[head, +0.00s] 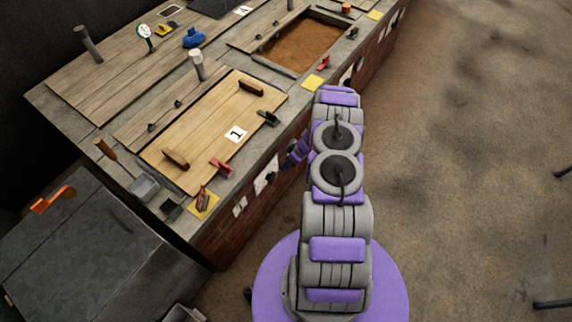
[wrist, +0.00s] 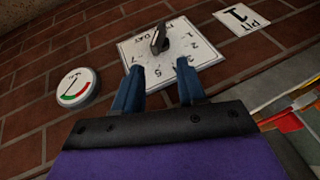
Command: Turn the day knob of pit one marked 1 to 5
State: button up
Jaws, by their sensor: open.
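The day knob (wrist: 159,40) is a dark pointer knob on a white dial plate (wrist: 141,52) with the word DAY and numbers, fixed to the brick wall in the wrist view. A white sign reading PIT 1 (wrist: 241,18) is to its right. My gripper (wrist: 159,80) is open, its two blue fingers apart and pointing at the dial plate. The knob lies beyond the fingertips, roughly between them, and nothing is seen held. In the head view my gripper (head: 296,152) is small at the brick front below the wooden lid marked 1 (head: 215,130); the knob is hard to make out there.
An orange-red object (wrist: 285,122) shows at the right of the wrist view. The counter's edge and brick front (head: 222,240) run beside my arm. The floor (head: 470,180) at right is mostly clear.

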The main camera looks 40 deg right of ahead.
jog(key=p+v, duration=0.4)
jog(key=v, duration=0.2)
jog(key=shift+r, duration=0.25)
dwell(0.3)
jog(key=shift+s, duration=0.1)
jog(key=shift+p, duration=0.8)
jog(key=shift+d, duration=0.1)
jog(key=p+v, duration=0.2)
jog(key=v, duration=1.5)
jog(key=shift+d+p, duration=0.2)
jog(key=shift+p, duration=0.1)
jog(key=shift+r, duration=0.1)
